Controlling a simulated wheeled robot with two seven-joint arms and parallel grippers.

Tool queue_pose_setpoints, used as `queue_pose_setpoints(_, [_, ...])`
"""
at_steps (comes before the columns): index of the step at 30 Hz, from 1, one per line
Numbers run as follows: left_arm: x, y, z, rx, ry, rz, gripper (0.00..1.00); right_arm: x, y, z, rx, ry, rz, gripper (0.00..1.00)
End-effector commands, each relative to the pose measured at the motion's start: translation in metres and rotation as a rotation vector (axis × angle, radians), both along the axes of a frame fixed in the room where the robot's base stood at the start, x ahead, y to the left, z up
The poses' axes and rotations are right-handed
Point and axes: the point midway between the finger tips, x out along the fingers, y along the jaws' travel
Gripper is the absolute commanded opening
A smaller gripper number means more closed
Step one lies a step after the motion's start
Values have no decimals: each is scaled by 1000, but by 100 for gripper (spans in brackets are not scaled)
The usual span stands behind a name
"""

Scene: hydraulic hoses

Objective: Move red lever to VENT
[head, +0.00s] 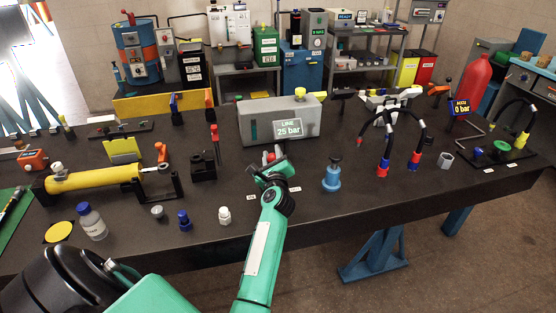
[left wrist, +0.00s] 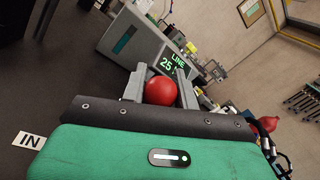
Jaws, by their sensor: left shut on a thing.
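The red lever's round knob (left wrist: 160,91) sits between the two grey fingers of my left gripper (left wrist: 161,88) in the left wrist view. In the head view a bit of the red knob (head: 268,157) shows at the tip of my left gripper (head: 271,164), just in front of the grey box (head: 281,122) whose display reads LINE 25 bar. My left gripper is shut on the knob. The lever's shaft and base are hidden behind the gripper, and I see no VENT marking. My right gripper is not in view.
A blue fitting (head: 332,177) stands right of my left gripper; a white fitting (head: 224,215) stands left. A black block with a red-topped stick (head: 214,133) is farther left. Hoses with red and blue ends (head: 414,160) stand at right.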

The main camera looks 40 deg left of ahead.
Motion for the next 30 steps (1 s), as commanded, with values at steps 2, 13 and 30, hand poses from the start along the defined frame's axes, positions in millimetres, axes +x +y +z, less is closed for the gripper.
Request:
queue_pose_setpoints(2, [0, 0, 0, -2, -1, 1, 0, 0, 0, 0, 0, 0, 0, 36])
queue_pose_setpoints(13, [0, 0, 0, 0, 2, 0, 52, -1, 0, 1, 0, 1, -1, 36])
queue_pose_setpoints(30, [0, 0, 60, 3, -4, 0, 52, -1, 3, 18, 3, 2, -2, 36])
